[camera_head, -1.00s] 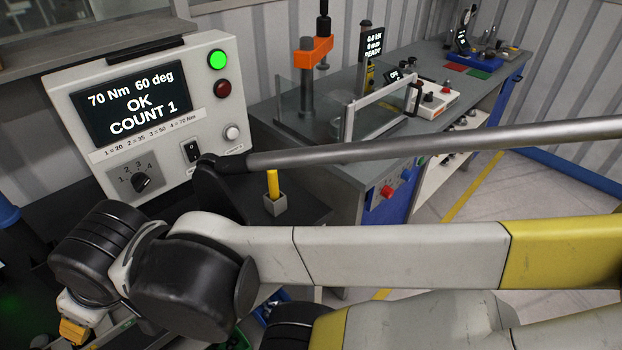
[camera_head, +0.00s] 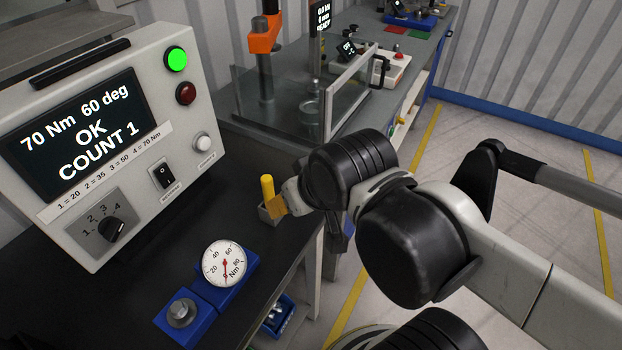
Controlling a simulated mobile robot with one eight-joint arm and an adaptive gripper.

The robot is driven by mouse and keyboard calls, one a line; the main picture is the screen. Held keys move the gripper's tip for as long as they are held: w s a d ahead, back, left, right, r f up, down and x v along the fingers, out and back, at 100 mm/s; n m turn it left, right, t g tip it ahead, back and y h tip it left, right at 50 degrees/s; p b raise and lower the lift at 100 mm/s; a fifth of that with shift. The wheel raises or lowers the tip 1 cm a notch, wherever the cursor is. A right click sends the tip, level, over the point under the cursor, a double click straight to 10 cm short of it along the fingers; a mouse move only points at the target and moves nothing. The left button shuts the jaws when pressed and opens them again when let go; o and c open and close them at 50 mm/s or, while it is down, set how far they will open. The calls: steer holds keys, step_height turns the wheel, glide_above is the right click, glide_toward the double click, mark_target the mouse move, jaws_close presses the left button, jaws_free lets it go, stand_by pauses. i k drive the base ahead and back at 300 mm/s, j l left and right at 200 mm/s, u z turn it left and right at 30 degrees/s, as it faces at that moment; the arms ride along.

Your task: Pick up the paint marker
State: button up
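The paint marker appears to be the yellow upright stick (camera_head: 267,188) standing in a small grey square holder (camera_head: 264,214) at the right edge of the black bench. My wrist is just to the right of it, and a yellow-orange part of my wrist overlaps the holder's right side in the picture. My gripper (camera_head: 338,238) shows only as a dark piece below the wrist, just past the bench edge. Its fingertips are mostly hidden, so whether it is open or shut does not show. The marker stands in its holder, with no fingers visible around it.
A grey controller box (camera_head: 190,108) reading "70 Nm 60 deg OK COUNT 1" stands left. A round dial gauge (camera_head: 224,262) and a blue block with a metal knob (camera_head: 181,312) sit on the bench front. Behind is a grey table with a clear guard (camera_head: 285,115).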

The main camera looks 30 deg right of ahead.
mark_target(270, 198)
steer(key=k+j+z, duration=0.1)
steer(key=j+z, duration=0.2)
steer(key=z, duration=0.15)
steer(key=k+j+z, duration=0.15)
steer(key=j+z, duration=0.15)
steer(key=z, duration=0.2)
steer(key=k+j+z, duration=0.2)
steer(key=z, duration=0.25)
steer(key=k+j+z, duration=0.2)
steer(key=z, duration=0.25)
